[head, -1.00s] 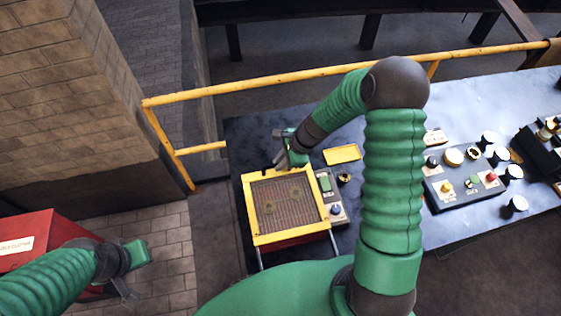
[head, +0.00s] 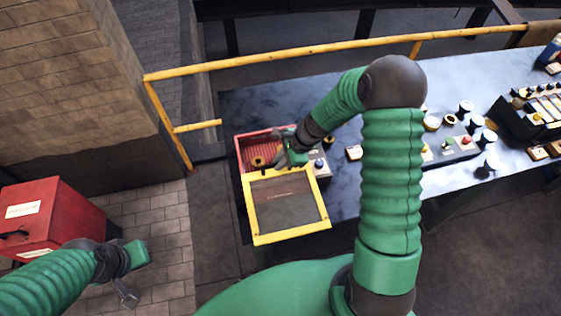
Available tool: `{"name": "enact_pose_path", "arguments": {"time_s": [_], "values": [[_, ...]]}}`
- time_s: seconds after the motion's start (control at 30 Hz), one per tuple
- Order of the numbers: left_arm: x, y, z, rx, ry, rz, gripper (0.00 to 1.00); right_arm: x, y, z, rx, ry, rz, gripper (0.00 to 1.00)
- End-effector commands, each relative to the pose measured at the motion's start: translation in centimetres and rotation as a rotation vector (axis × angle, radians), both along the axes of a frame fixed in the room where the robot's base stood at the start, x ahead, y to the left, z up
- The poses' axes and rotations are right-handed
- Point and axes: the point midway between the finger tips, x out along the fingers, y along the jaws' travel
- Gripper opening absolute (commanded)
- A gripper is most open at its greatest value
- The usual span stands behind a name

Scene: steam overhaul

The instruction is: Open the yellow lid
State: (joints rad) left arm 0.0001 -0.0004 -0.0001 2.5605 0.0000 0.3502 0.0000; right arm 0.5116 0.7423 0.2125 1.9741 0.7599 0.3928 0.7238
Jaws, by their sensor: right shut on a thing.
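The yellow lid (head: 253,239) is a square yellow frame around a dark see-through panel. It lies toward me, over the near side of a red box (head: 243,138) at the table's left end. The box's far part is uncovered and shows a ribbed red inside with a round brass-coloured piece. My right gripper (head: 286,162) is shut at the lid's far edge; its fingertips are partly hidden. My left gripper (head: 128,290) hangs at the lower left, away from the lid, and its jaws are too small to read.
A small panel with a blue knob (head: 318,163) adjoins the box on the right. A control panel (head: 465,150) with several knobs stands farther right. A yellow rail (head: 300,56) runs behind the table. A red cabinet (head: 50,215) stands at left.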

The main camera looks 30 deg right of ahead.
Motion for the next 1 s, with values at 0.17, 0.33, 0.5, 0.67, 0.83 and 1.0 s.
{"name": "enact_pose_path", "arguments": {"time_s": [0.17,0.33,0.5,0.67,0.83,1.0], "values": [[0.0,0.0,0.1,0.000,-0.001,0.000,0.00,0.3,0.4,0.4,0.006,-0.006,0.005,0.00],[0.0,0.0,0.1,0.000,-0.001,0.000,0.00,0.2,0.4,0.4,0.005,-0.005,0.004,0.15],[0.0,0.0,0.1,0.000,0.000,0.000,0.00,0.1,0.3,0.4,0.002,-0.006,0.003,0.34],[0.0,0.0,0.1,0.000,0.000,0.000,0.00,0.1,0.2,0.3,0.001,-0.005,0.002,0.34],[0.0,0.0,0.0,0.000,0.000,0.000,0.00,0.0,-0.1,0.6,-0.001,-0.006,0.001,0.34],[0.0,0.0,-0.6,0.000,0.000,0.000,0.00,-0.8,-1.1,3.4,-0.004,-0.010,0.000,0.34]]}}
